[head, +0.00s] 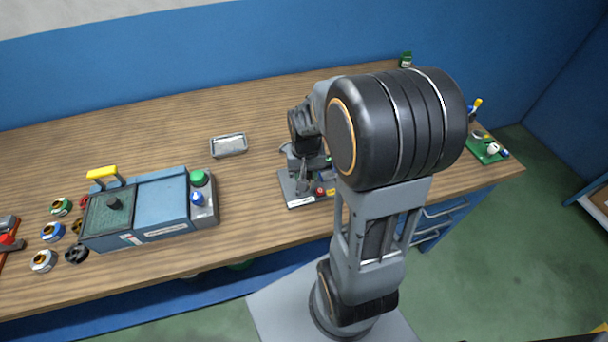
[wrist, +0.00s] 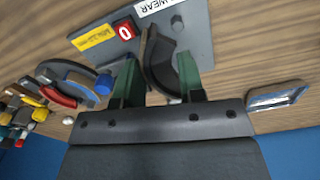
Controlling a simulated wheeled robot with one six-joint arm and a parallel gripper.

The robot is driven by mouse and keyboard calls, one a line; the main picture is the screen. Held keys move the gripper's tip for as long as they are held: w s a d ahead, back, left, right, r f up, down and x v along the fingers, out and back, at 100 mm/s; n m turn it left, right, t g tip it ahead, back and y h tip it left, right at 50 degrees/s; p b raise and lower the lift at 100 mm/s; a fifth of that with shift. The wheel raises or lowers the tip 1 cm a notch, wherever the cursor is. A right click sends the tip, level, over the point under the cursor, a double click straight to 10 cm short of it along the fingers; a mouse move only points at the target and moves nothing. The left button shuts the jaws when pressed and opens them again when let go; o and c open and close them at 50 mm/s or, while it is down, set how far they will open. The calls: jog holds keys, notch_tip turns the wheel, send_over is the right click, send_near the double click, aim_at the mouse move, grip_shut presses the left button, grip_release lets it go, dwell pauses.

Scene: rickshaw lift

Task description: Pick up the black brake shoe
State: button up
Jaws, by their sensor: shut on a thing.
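The black brake shoe (wrist: 163,68) is a dark curved piece between the green fingers of my gripper (wrist: 158,62) in the wrist view. My gripper is shut on it. The shoe is at a grey plate (wrist: 196,38) with a "WEAR" label, a yellow label and a red "0" tag; whether it touches the plate I cannot tell. In the head view my arm covers most of the gripper, and the plate (head: 296,201) shows below it on the bench. The shoe cannot be made out clearly there.
A small metal tray (head: 229,145) lies left of the plate on the wooden bench (head: 262,112). A blue-grey machine (head: 160,205) with a green button stands further left, beside several coloured rings. A green board (head: 486,150) with tools is at the right end.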

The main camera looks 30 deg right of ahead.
aim_at(308, 174)
jog(key=s+r, duration=0.1)
jog(key=s+a+r, duration=0.1)
jog(key=s+r, duration=0.1)
jog(key=shift+r, duration=0.25)
jog(key=s+a+r, duration=0.2)
jog(key=s+r, duration=0.1)
jog(key=s, duration=0.5)
jog(key=shift+r, duration=0.25)
